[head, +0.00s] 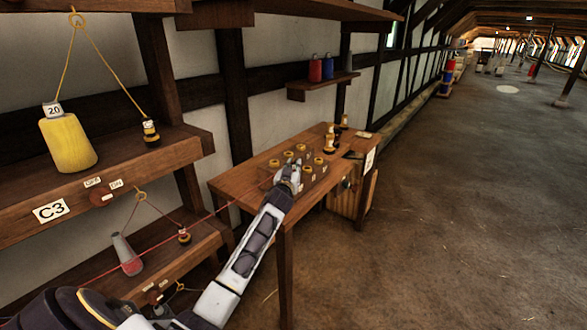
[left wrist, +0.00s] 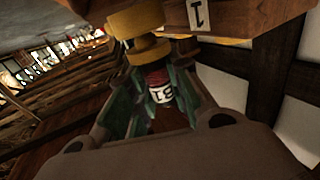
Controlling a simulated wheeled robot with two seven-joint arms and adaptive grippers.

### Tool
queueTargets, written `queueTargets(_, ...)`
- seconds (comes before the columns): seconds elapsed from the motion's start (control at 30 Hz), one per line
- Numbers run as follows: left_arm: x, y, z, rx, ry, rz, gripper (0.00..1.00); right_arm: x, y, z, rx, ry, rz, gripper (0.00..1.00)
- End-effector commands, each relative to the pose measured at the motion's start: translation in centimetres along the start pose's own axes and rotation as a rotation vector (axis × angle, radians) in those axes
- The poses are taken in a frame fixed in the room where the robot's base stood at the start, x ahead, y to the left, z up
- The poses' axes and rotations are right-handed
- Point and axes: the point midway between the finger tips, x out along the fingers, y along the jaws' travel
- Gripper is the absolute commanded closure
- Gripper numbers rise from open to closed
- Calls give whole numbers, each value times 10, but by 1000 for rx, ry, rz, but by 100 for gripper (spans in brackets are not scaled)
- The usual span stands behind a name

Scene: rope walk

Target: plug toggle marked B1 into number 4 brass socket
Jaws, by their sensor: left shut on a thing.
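My left gripper (head: 288,177) is over the wooden bench among the brass sockets. In the left wrist view its green-padded fingers (left wrist: 160,105) are shut on the toggle marked B1 (left wrist: 160,92), which has a white label and a red part. A brass socket (left wrist: 150,50) shows just beyond the toggle's red end; I cannot tell whether they touch. Several brass sockets (head: 301,148) stand in rows on the bench; their numbers are too small to read in the head view. A label reading 1 (left wrist: 197,14) shows near the top of the wrist view. My right gripper is not in view.
A red cord (head: 170,235) runs from the lower left towards my left gripper. Shelves with a yellow weight (head: 67,140) and a grey-red weight (head: 127,255) stand at left. A black-and-brass piece (head: 329,140) stands at the bench's back. The floor at right is clear.

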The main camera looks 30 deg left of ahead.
Motion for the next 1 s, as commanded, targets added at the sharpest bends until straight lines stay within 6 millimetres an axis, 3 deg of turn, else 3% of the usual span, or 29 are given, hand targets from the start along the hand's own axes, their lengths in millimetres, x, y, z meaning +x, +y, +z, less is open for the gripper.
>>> queueTargets(1.0,0,0,7,-1,0,0,100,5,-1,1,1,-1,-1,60)
